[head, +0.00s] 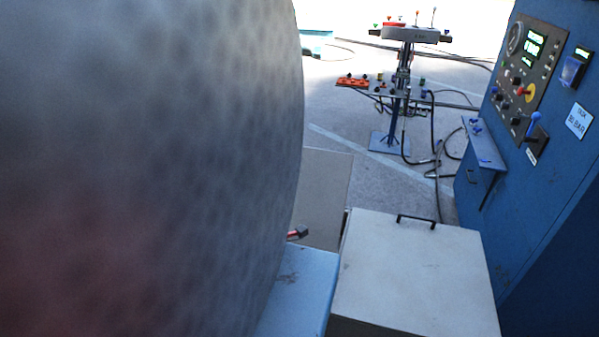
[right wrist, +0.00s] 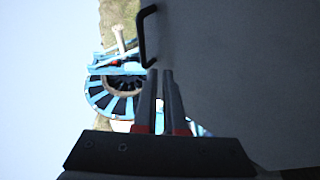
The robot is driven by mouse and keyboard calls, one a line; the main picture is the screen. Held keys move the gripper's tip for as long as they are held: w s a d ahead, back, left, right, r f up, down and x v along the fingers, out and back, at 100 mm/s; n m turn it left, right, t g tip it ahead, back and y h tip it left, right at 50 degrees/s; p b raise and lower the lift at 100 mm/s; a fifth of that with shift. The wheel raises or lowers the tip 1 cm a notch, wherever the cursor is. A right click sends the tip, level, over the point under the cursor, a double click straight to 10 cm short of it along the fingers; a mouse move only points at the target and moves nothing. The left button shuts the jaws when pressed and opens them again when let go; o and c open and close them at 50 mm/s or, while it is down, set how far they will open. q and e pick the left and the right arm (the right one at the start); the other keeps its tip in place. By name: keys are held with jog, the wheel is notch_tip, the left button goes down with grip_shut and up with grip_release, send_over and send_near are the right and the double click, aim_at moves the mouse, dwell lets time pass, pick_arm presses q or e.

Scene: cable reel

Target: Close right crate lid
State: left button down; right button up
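In the head view a pale crate (head: 415,270) stands at lower right, its flat top down, with a dark handle (head: 417,221) near the far edge. To its left a beige panel (head: 325,195) is partly hidden. In the right wrist view a large grey panel (right wrist: 235,70) fills the right side, with a black handle (right wrist: 147,36) on its left edge. My right gripper (right wrist: 160,72) has its fingers close together with nothing seen between them, just below the handle in the picture, apart from it. My left gripper is not identifiable.
A large grey rounded surface (head: 150,150), very close, hides the left of the head view. A small red and dark tip (head: 298,232) shows beside it. A blue control cabinet (head: 520,150) stands right. A stand with cables (head: 395,100) is behind. A blue reel (right wrist: 115,90) shows in the right wrist view.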

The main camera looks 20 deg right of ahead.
jog(key=f+m, duration=0.1)
jog(key=f, duration=0.1)
jog(key=d+f+m+g, duration=0.1)
jog(key=f, duration=0.1)
jog(key=s+f+m, duration=0.1)
jog(key=f, duration=0.1)
jog(key=shift+d, duration=0.4)
grip_shut()
jog(key=s+d+f+m+g+h, duration=0.1)
jog(key=d+f+m+h, duration=0.15)
jog(key=d+m, duration=0.4)
notch_tip(320, 180, up, 13)
jog(key=m+h+p, duration=0.2)
jog(key=m+h, duration=0.3)
jog(key=m, duration=0.7)
send_over(330, 172)
jog(key=s, duration=0.1)
jog(key=shift+s+a+r+t+y, duration=0.15)
jog(key=shift+s+a+t+y, duration=0.1)
jog(key=shift+a+t, duration=0.1)
jog(key=shift+w+d+f+b, duration=0.35)
jog(key=shift+w+f+b, duration=0.2)
jog(key=shift+w, duration=0.2)
